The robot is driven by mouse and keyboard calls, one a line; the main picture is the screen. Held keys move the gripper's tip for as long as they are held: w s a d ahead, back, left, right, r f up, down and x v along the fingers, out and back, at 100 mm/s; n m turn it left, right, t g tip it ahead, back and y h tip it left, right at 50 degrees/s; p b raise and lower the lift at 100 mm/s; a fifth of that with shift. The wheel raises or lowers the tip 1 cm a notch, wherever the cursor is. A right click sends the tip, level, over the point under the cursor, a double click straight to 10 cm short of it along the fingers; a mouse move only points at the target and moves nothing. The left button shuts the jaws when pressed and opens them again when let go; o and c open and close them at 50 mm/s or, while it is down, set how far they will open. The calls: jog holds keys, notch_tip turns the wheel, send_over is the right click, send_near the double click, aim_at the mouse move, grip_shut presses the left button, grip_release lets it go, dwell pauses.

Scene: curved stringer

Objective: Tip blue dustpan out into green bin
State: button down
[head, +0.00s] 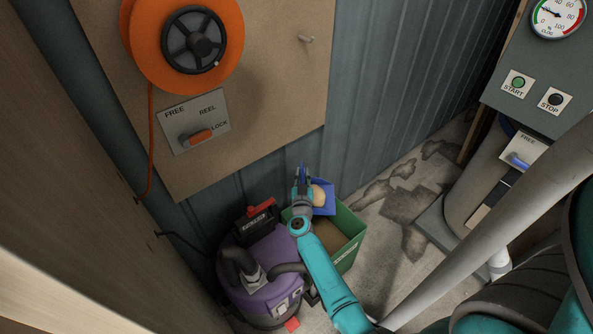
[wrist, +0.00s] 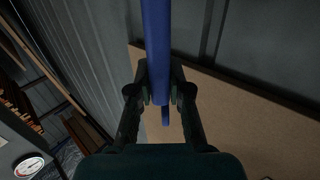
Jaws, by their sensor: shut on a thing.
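The blue dustpan (head: 324,198) is over the green bin in the head view, with a tan, rounded load showing in its pan. Its blue handle (wrist: 157,45) runs up between my fingers in the wrist view. My gripper (wrist: 160,92) is shut on this handle; in the head view my gripper (head: 301,180) is partly hidden by my own wrist. The green bin (head: 350,248) stands on the floor, open at the top, with a brownish inside. My arm covers its left part. How far the pan is tilted is hard to tell.
A purple vacuum (head: 262,270) with a dark hose stands against the bin's left. The corrugated wall (head: 350,130) and a board with an orange reel (head: 150,40) are close behind. A grey machine (head: 480,190) stands to the right, with patchy floor (head: 400,210) between.

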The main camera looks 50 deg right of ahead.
jog(key=shift+f, duration=2.8)
jog(key=s+d+r+m, duration=0.2)
jog(key=s+d+m, duration=0.8)
jog(key=s+m, duration=0.2)
jog(key=shift+s+d, duration=0.2)
jog(key=shift+s, duration=0.95)
